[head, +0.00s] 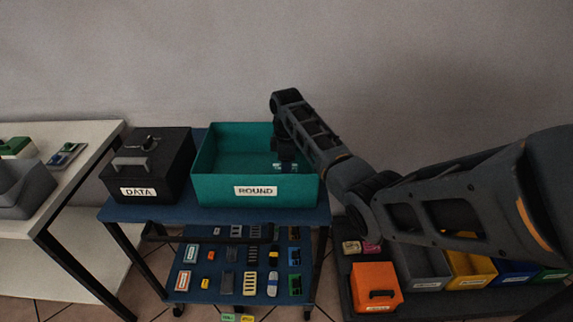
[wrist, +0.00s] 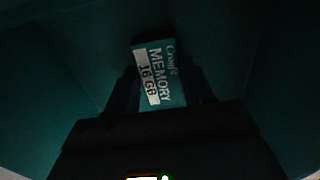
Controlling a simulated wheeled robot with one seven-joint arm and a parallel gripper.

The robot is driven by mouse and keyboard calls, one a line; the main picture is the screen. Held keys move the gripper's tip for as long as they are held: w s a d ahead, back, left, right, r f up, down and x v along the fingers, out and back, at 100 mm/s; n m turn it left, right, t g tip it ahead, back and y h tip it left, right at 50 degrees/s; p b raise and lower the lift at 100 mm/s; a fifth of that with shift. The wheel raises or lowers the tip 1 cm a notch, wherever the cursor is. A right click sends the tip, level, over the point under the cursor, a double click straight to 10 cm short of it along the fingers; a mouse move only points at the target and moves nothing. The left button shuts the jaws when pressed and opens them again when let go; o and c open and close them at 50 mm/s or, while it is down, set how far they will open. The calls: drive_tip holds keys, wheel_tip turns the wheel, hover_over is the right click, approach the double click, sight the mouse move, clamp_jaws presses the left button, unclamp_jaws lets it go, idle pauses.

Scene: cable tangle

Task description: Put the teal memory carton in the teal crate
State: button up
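The teal memory carton (wrist: 160,75), with a white label reading MEMORY 16 GB, shows in the wrist view between the two dark fingers of my gripper (wrist: 163,92). The fingers lie close against both its sides and appear shut on it. It sits slightly tilted in the view. The teal crate (head: 212,187), labelled ROUND, stands on the blue cart top. In the head view my gripper (head: 285,158) points down into the right part of the crate, and its tips are partly in shadow. Dark teal crate surfaces surround the carton in the wrist view.
A black DATA box (head: 150,180) stands just left of the crate. The cart's lower shelf (head: 215,285) holds several small parts. An orange bin (head: 375,288) and several coloured bins stand low at right. A white table (head: 75,140) is at left.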

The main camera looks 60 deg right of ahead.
drive_tip(key=o, duration=0.3)
wheel_tip(320, 180, up, 12)
drive_tip(key=shift+r+p, duration=0.2)
drive_tip(key=shift+p, duration=0.2)
idle(0.4)
